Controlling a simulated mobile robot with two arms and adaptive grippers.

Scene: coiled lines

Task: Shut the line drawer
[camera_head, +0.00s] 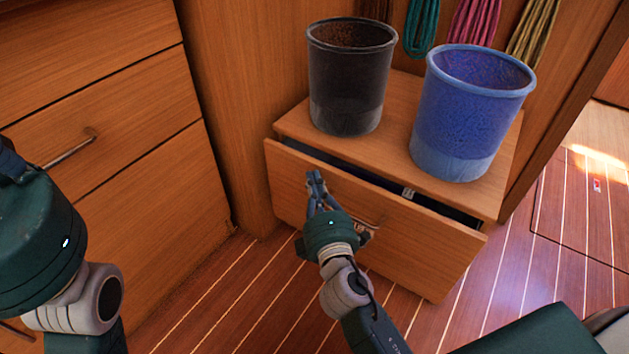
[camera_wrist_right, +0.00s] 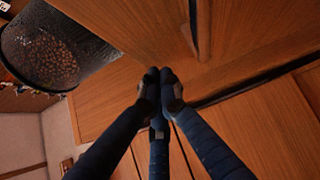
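The line drawer (camera_head: 425,245) is a wooden drawer low in the cabinet. It stands partly open, with a dark gap along its top edge below the cabinet top. Its handle (camera_head: 372,222) is partly hidden by my right gripper. My right gripper (camera_head: 315,177) is in front of the left part of the drawer front, near its top edge. Its fingertips meet in the right wrist view (camera_wrist_right: 161,76), with nothing seen between them. I cannot tell whether they touch the drawer. My left arm shows at the left edge; its gripper is out of view.
A dark bucket (camera_head: 348,85) and a blue bucket (camera_head: 468,115) stand on the cabinet top (camera_head: 395,150). Coiled lines (camera_head: 472,20) hang behind them. A tall drawer unit (camera_head: 110,150) stands at left. The striped floor (camera_head: 225,300) is clear in front.

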